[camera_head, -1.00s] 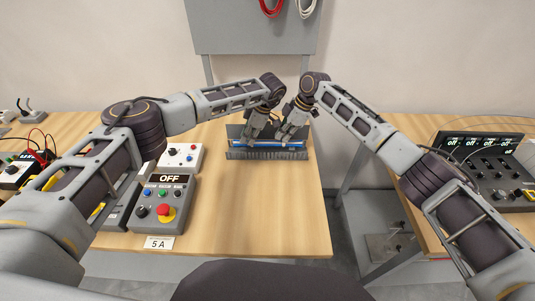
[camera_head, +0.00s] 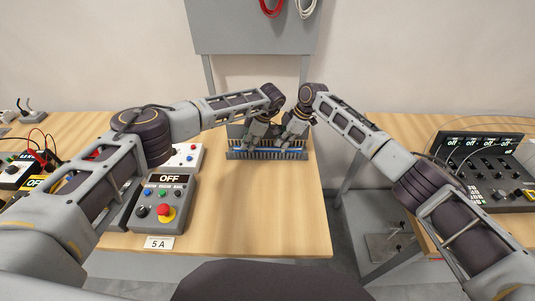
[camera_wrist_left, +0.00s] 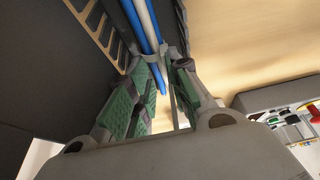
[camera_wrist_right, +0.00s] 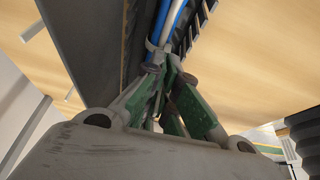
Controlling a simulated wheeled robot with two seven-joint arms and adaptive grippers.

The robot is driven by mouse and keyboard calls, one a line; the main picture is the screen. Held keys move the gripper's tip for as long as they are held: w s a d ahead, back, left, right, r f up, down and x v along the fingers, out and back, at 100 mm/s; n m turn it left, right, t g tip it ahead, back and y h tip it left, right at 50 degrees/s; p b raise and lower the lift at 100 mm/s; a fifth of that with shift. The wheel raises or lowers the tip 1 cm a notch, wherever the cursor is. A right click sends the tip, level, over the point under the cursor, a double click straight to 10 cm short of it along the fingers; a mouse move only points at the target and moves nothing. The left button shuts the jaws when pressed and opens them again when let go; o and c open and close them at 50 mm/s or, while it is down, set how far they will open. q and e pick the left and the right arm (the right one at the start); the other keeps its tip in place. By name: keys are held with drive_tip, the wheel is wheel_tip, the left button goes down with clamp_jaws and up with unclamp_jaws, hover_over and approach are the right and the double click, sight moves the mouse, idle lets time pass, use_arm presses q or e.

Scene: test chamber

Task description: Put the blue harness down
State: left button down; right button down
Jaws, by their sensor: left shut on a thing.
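The blue harness (camera_head: 241,150), a bundle of blue and white cables, lies lengthwise down between the comb-like walls of a grey slotted holder (camera_head: 240,155) on the table. Its cables show in the left wrist view (camera_wrist_left: 141,20) and the right wrist view (camera_wrist_right: 174,20). My left gripper (camera_wrist_left: 158,62) is shut on the harness, with its green-padded fingers on either side of it. My right gripper (camera_wrist_right: 163,68) is shut on it too, to the right of the left one. The fingertips and the harness's middle are largely hidden by the wrists in the head view.
A grey control box (camera_head: 162,205) with an OFF display and red button stands at the left front. A smaller box with knobs (camera_head: 185,156) is behind it. The wooden table (camera_head: 265,215) is clear in front of the holder. A console (camera_head: 482,165) stands on the right table.

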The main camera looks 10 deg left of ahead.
use_arm(q)
drive_tip(key=shift+a+f, duration=0.1)
drive_tip(key=shift+f, duration=0.1)
use_arm(e)
drive_tip(key=shift+f, duration=0.15)
use_arm(q)
drive_tip(key=c, duration=1.7)
unclamp_jaws()
drive_tip(key=shift+f, duration=0.1)
drive_tip(key=shift+c, duration=0.2)
use_arm(e)
drive_tip(key=c, duration=2.2)
unclamp_jaws()
drive_tip(key=shift+f, duration=0.1)
use_arm(q)
drive_tip(key=o, duration=0.4)
use_arm(e)
drive_tip(key=o, duration=0.6)
drive_tip(key=shift+c, duration=0.2)
use_arm(q)
drive_tip(key=shift+r, duration=0.25)
